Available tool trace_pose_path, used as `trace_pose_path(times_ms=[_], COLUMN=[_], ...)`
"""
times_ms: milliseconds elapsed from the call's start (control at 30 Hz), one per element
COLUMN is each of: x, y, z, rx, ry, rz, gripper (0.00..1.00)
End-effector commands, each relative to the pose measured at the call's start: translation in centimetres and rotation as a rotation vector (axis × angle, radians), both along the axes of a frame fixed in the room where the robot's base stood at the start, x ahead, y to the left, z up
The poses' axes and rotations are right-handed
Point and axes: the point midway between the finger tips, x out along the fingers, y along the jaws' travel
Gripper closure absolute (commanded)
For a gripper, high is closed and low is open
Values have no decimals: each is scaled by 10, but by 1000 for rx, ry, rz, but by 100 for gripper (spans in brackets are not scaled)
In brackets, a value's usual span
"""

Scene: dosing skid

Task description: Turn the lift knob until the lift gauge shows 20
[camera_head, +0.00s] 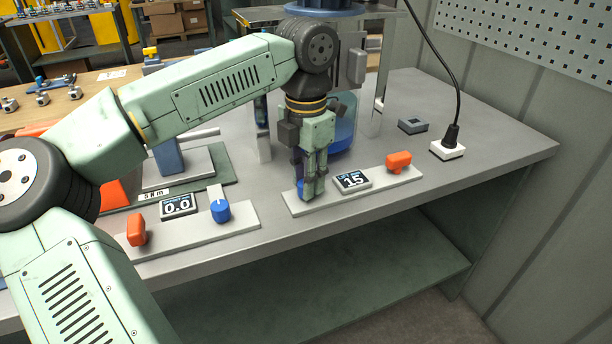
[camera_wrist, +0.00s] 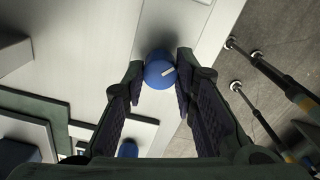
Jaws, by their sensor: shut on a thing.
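A small gauge (camera_head: 352,180) right of the knob reads 15. I cannot read its label.
An orange knob (camera_head: 399,161) is on the same panel. A second panel at left has an orange knob (camera_head: 137,230), a gauge (camera_head: 178,206) reading 0.0 and another blue knob (camera_head: 220,210). A white socket with a black plug (camera_head: 449,147) is at right.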

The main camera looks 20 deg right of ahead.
Motion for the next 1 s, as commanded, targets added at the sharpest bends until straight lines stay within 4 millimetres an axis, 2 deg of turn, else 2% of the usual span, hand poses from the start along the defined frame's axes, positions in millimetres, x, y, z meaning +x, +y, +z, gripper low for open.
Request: trace_pose_path(times_ms=[400,1000], x=[0,0], y=[-1,0], z=[1,0], rx=[-2,-1], ry=[-1,0], rz=[-226,-268], gripper=[100,100])
